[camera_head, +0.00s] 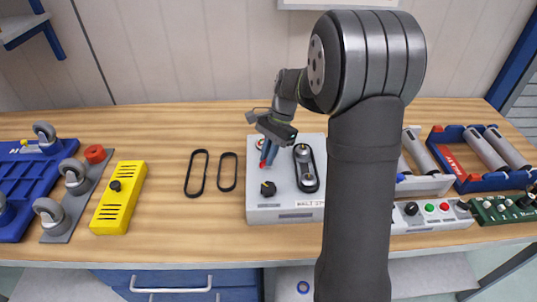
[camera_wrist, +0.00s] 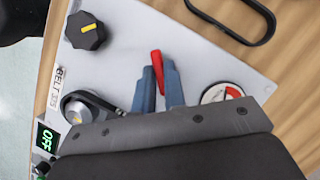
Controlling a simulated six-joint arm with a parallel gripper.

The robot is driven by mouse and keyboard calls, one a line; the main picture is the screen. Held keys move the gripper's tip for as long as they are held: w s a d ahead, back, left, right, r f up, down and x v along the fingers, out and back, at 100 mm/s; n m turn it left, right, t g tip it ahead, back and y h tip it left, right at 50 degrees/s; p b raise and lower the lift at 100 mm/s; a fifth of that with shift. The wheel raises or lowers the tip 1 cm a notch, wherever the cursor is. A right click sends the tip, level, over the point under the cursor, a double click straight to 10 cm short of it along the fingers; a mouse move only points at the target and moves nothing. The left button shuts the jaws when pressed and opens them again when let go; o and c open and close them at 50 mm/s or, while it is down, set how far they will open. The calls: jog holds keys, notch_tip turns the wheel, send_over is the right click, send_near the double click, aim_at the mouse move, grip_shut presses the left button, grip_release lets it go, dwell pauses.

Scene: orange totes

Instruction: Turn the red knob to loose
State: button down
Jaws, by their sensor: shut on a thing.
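The red knob (camera_wrist: 156,66) is a narrow red handle on the light grey belt unit (camera_head: 289,206). In the wrist view it stands between the two blue-grey fingers of my gripper (camera_wrist: 160,82), which is shut on it. In the head view my gripper (camera_head: 268,156) points down over the left part of the unit, and only a small red bit of the knob shows. The knob's base and any loose or tight marking are hidden or too small to read. A round red-and-white dial (camera_wrist: 222,94) lies right of the fingers in the wrist view.
A black knob with a yellow line (camera_wrist: 87,30) sits nearby on the unit. A belt on pulleys (camera_head: 305,168) is right of my gripper. Two loose black belts (camera_head: 197,173) lie left on the wooden table. A yellow box (camera_head: 119,198) stands further left.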

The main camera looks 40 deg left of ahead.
jog(key=n+h, duration=0.1)
jog(key=n, duration=0.3)
jog(key=shift+a+n+h, duration=0.15)
jog(key=shift+n+h, duration=0.15)
jog(key=shift+h, duration=0.1)
jog(key=n+t+h, duration=0.1)
jog(key=n, duration=0.3)
jog(key=shift+a+n, duration=0.1)
jog(key=shift+n, duration=0.3)
jog(key=shift+t+h, duration=0.3)
jog(key=c, duration=1.5)
grip_release()
jog(key=v, duration=1.7)
jog(key=shift+w+r, duration=0.1)
jog(key=shift+r, duration=0.1)
jog(key=shift+f, duration=0.1)
jog(key=x, duration=1.7)
jog(key=shift+s+f, duration=0.1)
jog(key=shift+s, duration=0.1)
